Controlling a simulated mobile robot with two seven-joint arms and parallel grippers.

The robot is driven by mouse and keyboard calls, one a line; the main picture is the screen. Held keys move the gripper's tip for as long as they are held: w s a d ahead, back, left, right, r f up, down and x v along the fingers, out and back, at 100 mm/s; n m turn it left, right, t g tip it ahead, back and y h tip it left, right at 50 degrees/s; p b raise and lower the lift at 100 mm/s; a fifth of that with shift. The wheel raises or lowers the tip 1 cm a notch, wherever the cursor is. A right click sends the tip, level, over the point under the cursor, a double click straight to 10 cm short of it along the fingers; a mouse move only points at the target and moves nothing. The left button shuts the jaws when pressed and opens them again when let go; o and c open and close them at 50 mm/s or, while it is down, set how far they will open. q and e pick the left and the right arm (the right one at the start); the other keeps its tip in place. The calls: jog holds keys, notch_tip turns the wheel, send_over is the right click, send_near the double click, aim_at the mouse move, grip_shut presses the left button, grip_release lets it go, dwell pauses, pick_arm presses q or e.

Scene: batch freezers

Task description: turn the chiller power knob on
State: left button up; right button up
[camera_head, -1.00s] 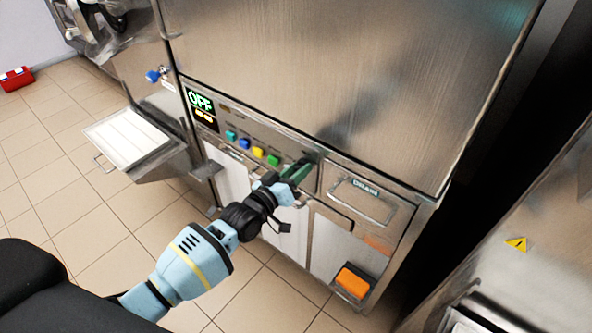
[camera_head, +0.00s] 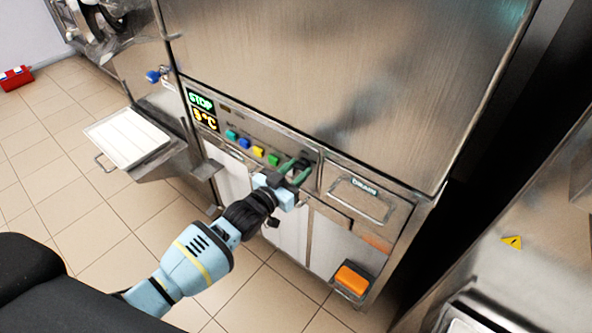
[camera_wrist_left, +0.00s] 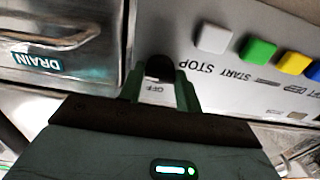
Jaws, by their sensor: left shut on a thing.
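The black power knob (camera_wrist_left: 160,67) sits on the chiller's control panel, beside the grey button and the STOP and START lettering in the left wrist view. My left gripper (camera_head: 296,170) has its green fingers at the knob, at the right end of the button row. In the left wrist view the fingers (camera_wrist_left: 160,88) lie on either side of the knob and are shut on it. The fingers partly hide the knob. The panel display (camera_head: 202,109) reads STOP in green with a yellow temperature line below. My right gripper is not in view.
The DRAIN drawer with its handle (camera_head: 358,197) is right of the knob. Coloured buttons (camera_head: 258,152) run to the left. A tray (camera_head: 128,138) sticks out at left. Another steel machine (camera_head: 530,230) stands at right.

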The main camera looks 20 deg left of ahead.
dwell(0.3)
pick_arm(q)
jog(key=o, duration=1)
jog(key=shift+c, duration=0.2)
jog(key=shift+s, duration=0.1)
jog(key=v, duration=0.7)
jog(key=shift+s+a, duration=0.15)
jog(key=shift+s, duration=0.15)
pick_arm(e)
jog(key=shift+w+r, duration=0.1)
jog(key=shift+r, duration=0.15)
